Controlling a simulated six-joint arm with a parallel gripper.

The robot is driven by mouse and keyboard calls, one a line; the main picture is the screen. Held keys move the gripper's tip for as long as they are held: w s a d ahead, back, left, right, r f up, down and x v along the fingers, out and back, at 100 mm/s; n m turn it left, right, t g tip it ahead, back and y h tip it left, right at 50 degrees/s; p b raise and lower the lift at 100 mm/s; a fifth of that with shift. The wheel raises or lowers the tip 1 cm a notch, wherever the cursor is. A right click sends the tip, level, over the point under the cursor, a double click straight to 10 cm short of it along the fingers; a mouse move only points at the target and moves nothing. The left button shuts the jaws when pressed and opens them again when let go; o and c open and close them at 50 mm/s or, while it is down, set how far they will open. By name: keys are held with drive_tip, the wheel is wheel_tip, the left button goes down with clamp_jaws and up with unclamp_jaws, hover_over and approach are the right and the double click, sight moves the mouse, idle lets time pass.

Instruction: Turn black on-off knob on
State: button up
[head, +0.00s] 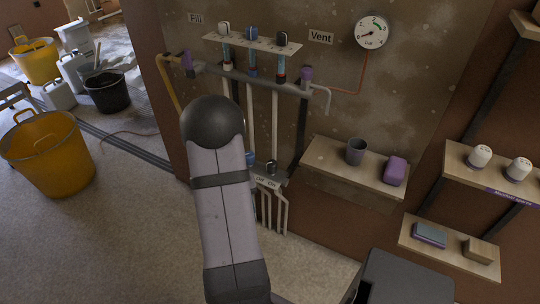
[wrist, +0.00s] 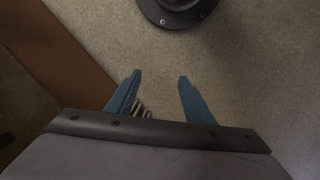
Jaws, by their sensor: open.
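In the head view, a black knob (head: 271,167) sits low on the pipework, just above a small panel lettered "Off" and "On" (head: 265,182). Its pointing direction is too small to tell. A blue knob (head: 250,157) is just left of it, partly behind my arm. My arm covers the left part of this lower row. My gripper (wrist: 160,78) shows in the wrist view, with two blue fingers spread apart and nothing between them. It is above bare floor, and the knob does not clearly show there. In the head view the gripper is hidden.
Upper knobs (head: 251,33) sit on a panel between the signs "Fill" and "Vent". A gauge (head: 373,32) hangs at upper right. A shelf (head: 327,160) holds a grey cup (head: 356,151) and a purple block (head: 395,170). A yellow bucket (head: 50,155) stands on open floor at left.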

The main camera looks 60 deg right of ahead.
drive_tip(key=w+d+r+m+h, duration=0.1)
drive_tip(key=w+d+r+m, duration=0.15)
drive_tip(key=d, duration=0.65)
drive_tip(key=m+g+h, duration=0.1)
drive_tip(key=m+h, duration=0.2)
drive_tip(key=m, duration=1.1)
approach(271, 162)
drive_tip(key=f, duration=0.2)
drive_tip(key=shift+s+d+r+m, duration=0.2)
drive_tip(key=shift+s+d+m, duration=0.05)
drive_tip(key=shift+s+m, duration=0.1)
drive_tip(key=shift+f, duration=0.1)
drive_tip(key=shift+x, duration=3.55)
drive_tip(key=c, duration=1)
